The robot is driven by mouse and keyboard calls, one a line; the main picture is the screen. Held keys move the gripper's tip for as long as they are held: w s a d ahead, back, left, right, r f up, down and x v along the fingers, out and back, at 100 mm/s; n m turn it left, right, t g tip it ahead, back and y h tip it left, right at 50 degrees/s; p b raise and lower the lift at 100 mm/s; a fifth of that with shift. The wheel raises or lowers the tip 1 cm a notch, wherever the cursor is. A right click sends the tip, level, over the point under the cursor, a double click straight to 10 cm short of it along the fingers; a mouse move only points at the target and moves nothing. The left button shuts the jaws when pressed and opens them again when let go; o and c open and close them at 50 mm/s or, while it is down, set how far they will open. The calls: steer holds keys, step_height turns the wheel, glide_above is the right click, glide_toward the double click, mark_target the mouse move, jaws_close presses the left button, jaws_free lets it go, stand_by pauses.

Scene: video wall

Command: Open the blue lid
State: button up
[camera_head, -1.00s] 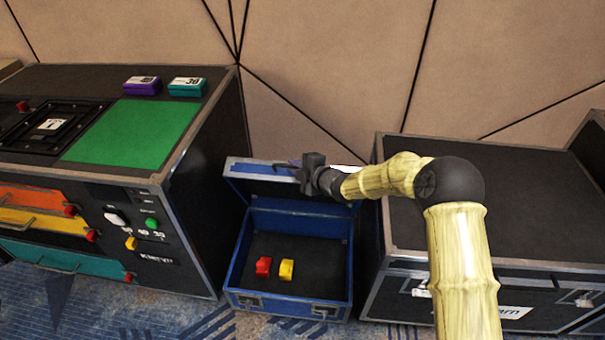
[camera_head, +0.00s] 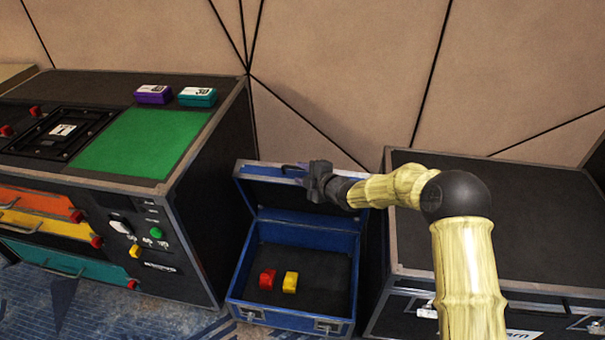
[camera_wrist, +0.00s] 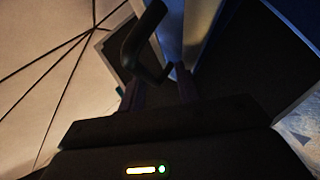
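The blue case (camera_head: 240,283) stands on the floor with its blue lid (camera_head: 262,170) raised at the back. The lid's dark inside faces forward, and the case is open to view. My gripper (camera_head: 302,168) is at the lid's upper edge, right of its middle, partly hiding that edge. In the wrist view my gripper (camera_wrist: 158,90) has its two purplish fingers apart, with a dark bent bar (camera_wrist: 142,42) just beyond and between them. Whether the fingers touch the lid or bar cannot be told.
A red block (camera_head: 267,279) and a yellow block (camera_head: 290,282) lie inside the case. A black console (camera_head: 215,165) with a green panel stands close on the left. A black flight case (camera_head: 510,215) stands close on the right. The panelled wall (camera_head: 330,70) is behind.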

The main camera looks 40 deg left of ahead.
steer(key=shift+d, duration=0.15)
steer(key=shift+d+r, duration=0.1)
steer(key=shift+d, duration=0.15)
steer(key=p+v, duration=0.3)
steer(key=v, duration=1.3)
steer(key=shift+s+d+r, duration=0.15)
steer(key=shift+s+d, duration=0.05)
